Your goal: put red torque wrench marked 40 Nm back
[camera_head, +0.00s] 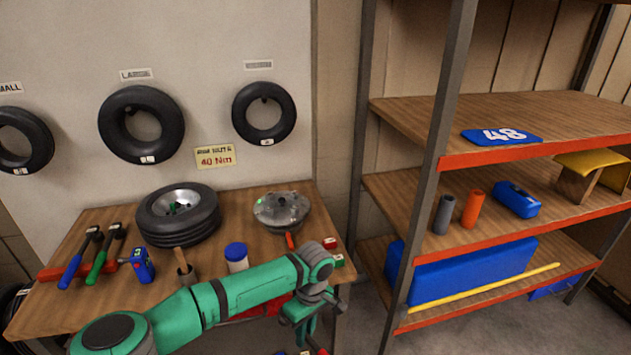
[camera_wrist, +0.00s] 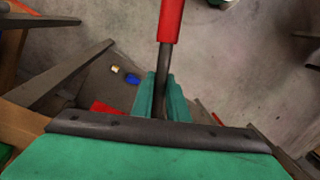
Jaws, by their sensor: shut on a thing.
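The torque wrench with a red handle (camera_wrist: 171,20) and dark shaft (camera_wrist: 162,75) is in my gripper in the wrist view. My gripper (camera_wrist: 163,95) is shut on the shaft, with the red handle extending beyond the fingers. In the head view my gripper (camera_head: 304,328) hangs beyond the bench's front right corner; the held wrench is mostly hidden there. A red rack (camera_head: 48,273) at the bench's left bears a blue-handled tool (camera_head: 70,271) and a green-handled tool (camera_head: 97,266). No 40 Nm mark is readable on the wrench.
The wooden bench (camera_head: 75,305) also bears a wheel (camera_head: 178,215), a metal disc part (camera_head: 281,210), a blue device (camera_head: 143,265) and a blue-lidded jar (camera_head: 236,257). A "40 Nm" sign (camera_head: 215,157) hangs above. Shelving (camera_head: 430,180) stands at right.

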